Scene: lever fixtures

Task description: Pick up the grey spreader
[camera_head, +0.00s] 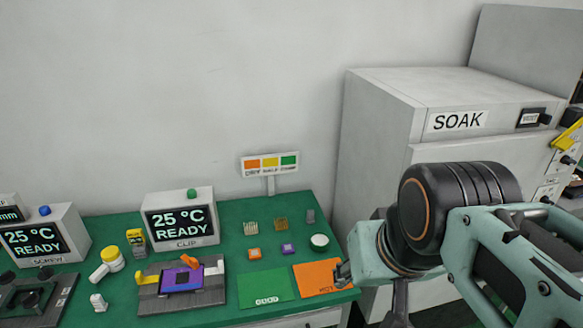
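A small flat grey piece (310,215) lies at the back right of the green table. It looks like the grey spreader, but it is too small for me to be sure. My gripper (346,275) is at the right, over the table's right edge by the orange mat. It is nearer the camera than the grey piece and apart from it. My wrist hides much of the gripper, and the finger gap cannot be made out.
The CLIP display (181,219) stands left. The SOAK cabinet (432,130) rises at right.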

